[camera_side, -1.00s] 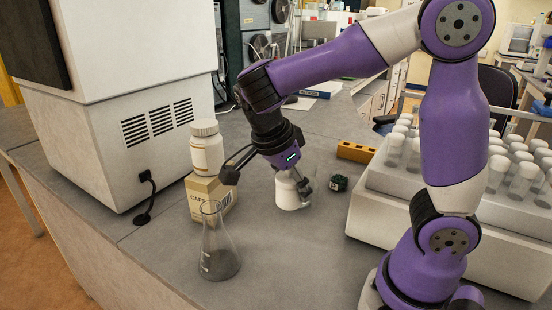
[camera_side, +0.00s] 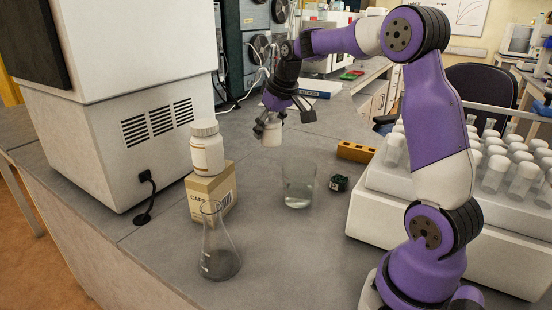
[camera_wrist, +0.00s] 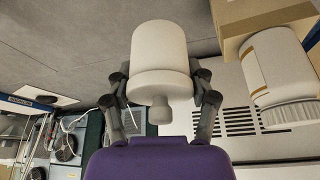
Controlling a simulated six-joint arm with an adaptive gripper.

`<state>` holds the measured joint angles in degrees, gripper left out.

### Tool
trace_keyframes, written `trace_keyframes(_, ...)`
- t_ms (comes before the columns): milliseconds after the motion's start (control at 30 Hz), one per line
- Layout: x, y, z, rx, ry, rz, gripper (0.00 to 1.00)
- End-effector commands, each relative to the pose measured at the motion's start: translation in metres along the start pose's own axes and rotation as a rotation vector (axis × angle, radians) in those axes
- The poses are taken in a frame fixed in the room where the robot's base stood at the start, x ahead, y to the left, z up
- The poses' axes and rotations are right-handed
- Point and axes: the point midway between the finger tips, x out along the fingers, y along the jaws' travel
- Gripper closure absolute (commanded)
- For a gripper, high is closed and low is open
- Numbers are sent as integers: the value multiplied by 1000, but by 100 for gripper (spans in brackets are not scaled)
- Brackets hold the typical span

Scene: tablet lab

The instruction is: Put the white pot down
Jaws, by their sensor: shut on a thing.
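The white pot (camera_side: 272,134) is between the fingers of my gripper (camera_side: 280,121), which is shut on it. It appears to be held above the bench, behind the glass beaker in the side view. In the wrist view the pot (camera_wrist: 160,50) fills the upper middle, with its lid and knob toward the bottom of the picture. One finger of my gripper (camera_wrist: 160,78) is on each side of it near the lid. In the side view my fingers hide part of the pot's top.
A glass beaker (camera_side: 299,190) with clear liquid stands on the grey bench (camera_side: 300,260). A flask (camera_side: 219,255) and a carton (camera_side: 212,192) with a white bottle (camera_side: 207,150) on it stand left.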

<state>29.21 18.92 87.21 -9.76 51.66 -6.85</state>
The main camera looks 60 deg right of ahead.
Motion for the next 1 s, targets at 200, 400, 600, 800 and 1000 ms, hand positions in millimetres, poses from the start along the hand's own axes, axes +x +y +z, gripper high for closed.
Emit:
trace_keyframes(200, 36, 103, -4, 104, -4, 41, 66)
trace_keyframes(400, 50, 146, 4, 141, -2, 57, 66)
trace_keyframes(600, 84, 151, 19, 146, -6, 56, 66)
trace_keyframes(800, 109, 151, 29, 145, -2, 59, 66)
trace_keyframes(1000, 137, 151, 41, 147, -3, 59, 66)
